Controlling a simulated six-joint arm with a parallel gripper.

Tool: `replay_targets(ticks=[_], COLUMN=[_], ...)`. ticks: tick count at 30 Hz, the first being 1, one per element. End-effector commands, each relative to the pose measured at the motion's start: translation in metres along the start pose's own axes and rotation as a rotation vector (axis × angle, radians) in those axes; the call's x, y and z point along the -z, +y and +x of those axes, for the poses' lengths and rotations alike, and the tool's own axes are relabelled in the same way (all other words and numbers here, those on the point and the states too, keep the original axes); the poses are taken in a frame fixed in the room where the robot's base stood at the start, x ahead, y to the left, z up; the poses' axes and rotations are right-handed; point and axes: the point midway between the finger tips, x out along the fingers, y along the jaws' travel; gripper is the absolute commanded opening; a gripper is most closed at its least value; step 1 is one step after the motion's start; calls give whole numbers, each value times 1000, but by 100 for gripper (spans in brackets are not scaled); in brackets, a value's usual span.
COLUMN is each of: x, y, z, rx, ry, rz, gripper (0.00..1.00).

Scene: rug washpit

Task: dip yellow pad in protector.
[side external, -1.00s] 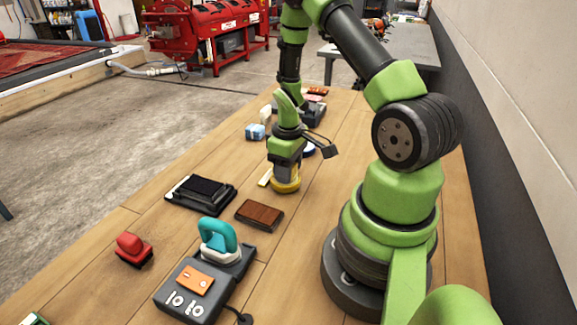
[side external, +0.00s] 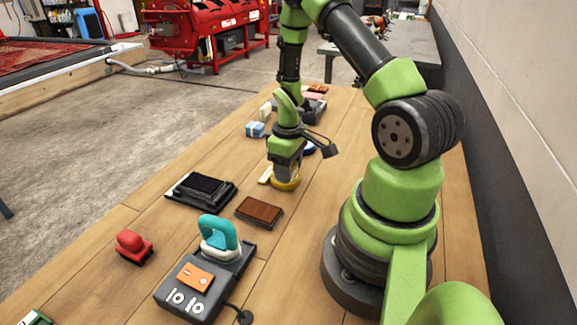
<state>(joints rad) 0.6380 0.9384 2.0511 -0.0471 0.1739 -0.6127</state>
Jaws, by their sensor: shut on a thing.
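My gripper (side external: 285,174) points straight down over the table, shut on the yellow pad (side external: 286,184). The pad is round, and its lower rim shows beneath the fingers, at or very near the tabletop. The fingers hide its upper part. A pale yellow strip (side external: 265,175) lies just left of the pad, partly hidden. I cannot tell for sure which thing holds the protector. A black pad in a dark tray (side external: 222,202) lies to the left and nearer the camera.
A brown block (side external: 259,211) lies just in front of my gripper. Nearer are a dark device (side external: 180,307) with a teal-handled tool (side external: 218,234) and a red stamp-like object (side external: 132,246). Behind are a blue-white block (side external: 255,129) and dark items. Bare wood (side external: 140,205) shows at left.

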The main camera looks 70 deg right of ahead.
Motion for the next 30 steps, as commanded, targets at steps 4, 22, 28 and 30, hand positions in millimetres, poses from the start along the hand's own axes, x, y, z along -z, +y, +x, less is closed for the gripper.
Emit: replay_targets(ticks=[4,22,28,30], x=[0,0,0,0], y=[0,0,0,0], z=[1,-34,-51,-57], rx=[1,-1,-1,-1], ry=[-2,2,1,2], rz=[-1,-1,-1,-2], gripper=[27,27,27,27])
